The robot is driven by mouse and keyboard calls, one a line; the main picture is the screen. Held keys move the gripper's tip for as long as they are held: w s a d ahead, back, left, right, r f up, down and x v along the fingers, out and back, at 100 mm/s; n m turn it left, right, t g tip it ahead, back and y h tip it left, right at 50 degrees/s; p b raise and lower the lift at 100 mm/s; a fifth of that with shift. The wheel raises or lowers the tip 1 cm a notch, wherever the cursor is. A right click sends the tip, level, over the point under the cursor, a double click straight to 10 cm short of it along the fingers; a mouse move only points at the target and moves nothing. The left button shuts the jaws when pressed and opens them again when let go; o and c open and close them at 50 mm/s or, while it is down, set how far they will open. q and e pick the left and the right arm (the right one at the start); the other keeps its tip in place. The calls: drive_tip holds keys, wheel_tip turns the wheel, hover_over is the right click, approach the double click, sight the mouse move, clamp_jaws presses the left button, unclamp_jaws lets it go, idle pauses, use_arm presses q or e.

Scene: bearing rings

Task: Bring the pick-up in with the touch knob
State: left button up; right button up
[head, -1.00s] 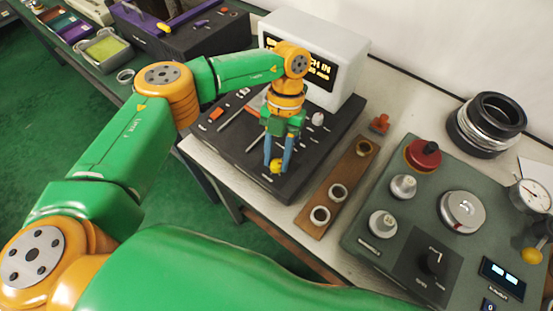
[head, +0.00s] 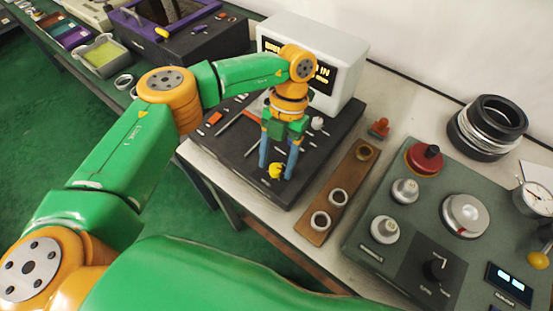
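The yellow knob (head: 276,171) sits near the front edge of the black console (head: 222,152); I take it for the touch knob. My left gripper (head: 277,170) points down over it. Its blue fingers are spread, one on each side of the knob, with a visible gap at least on the right. The display (head: 326,76) behind shows yellow text, partly hidden by my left wrist. I cannot make out which part is the pick-up. My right gripper is not in view.
A wooden strip with rings (head: 338,196) lies right of the console. Farther right is a green-grey panel (head: 398,248) with a red knob (head: 424,157), metal knobs and a dial gauge (head: 536,198). Stacked rings (head: 487,124) stand at the back right.

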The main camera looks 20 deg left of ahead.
use_arm(q)
drive_tip(key=shift+w+r, duration=0.2)
drive_tip(key=shift+r, duration=0.05)
drive_tip(key=b+v, duration=0.1)
drive_tip(key=v, duration=0.5)
drive_tip(key=shift+r+b, duration=0.3)
drive_tip(key=shift+b, duration=0.05)
